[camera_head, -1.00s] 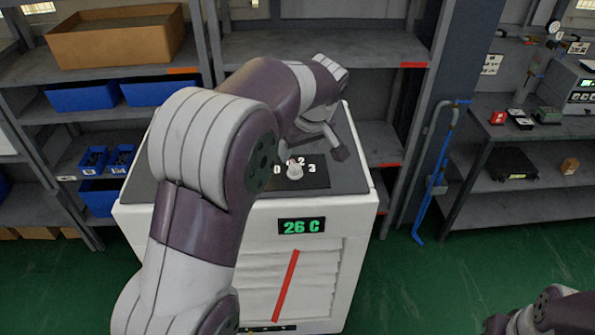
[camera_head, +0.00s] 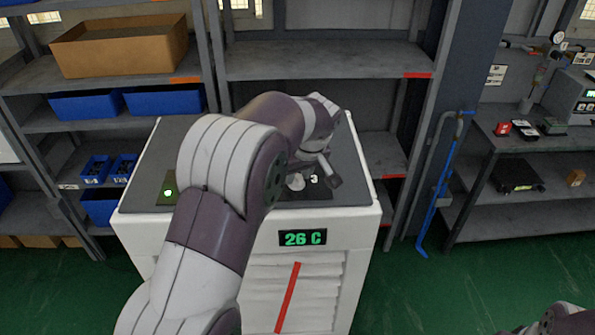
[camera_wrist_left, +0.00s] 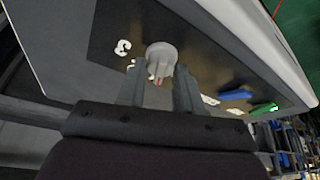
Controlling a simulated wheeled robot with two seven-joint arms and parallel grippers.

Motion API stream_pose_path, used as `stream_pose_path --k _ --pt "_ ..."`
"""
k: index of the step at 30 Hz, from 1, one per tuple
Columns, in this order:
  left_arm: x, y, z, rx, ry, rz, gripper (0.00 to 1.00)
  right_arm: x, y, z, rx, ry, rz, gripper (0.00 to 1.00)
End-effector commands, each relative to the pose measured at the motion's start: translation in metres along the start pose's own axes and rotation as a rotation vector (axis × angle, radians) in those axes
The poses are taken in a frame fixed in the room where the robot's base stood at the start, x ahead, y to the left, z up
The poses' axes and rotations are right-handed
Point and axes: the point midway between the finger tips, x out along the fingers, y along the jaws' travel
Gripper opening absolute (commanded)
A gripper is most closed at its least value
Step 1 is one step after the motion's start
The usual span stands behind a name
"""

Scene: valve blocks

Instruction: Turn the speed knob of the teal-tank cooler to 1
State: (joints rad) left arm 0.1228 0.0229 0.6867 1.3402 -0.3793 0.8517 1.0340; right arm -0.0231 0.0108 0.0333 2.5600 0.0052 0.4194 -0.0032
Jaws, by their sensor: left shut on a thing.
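The white cooler (camera_head: 340,235) stands in front of me with a grey top and a green "26 C" display (camera_head: 303,238). No teal tank shows. The pale speed knob (camera_head: 296,182) sits on a dark plate on the cooler's top, partly hidden by my left arm. In the left wrist view the round knob (camera_wrist_left: 161,56) has a red mark and a white "3" beside it; other digits are partly hidden. My left gripper (camera_wrist_left: 159,80) is shut on the knob, one finger on each side. In the head view my left gripper (camera_head: 318,179) is beside the knob. My right gripper is out of view.
Shelves with blue bins (camera_head: 165,102) and a cardboard box (camera_head: 120,48) stand behind. Green floor is free at the right.

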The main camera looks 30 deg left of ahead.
Motion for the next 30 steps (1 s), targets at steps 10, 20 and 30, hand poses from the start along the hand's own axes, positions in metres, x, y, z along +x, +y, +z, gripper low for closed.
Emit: stream_pose_path --k 10,20,30 --pt "0.001 -0.001 0.0 0.108 0.001 0.046 0.04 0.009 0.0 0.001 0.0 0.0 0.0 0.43" --pt "0.0 -0.003 -0.001 0.359 0.001 0.15 0.04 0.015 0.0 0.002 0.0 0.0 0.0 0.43" --pt "0.0 -0.004 -0.002 0.587 0.001 0.244 0.04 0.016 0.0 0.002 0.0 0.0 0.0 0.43"
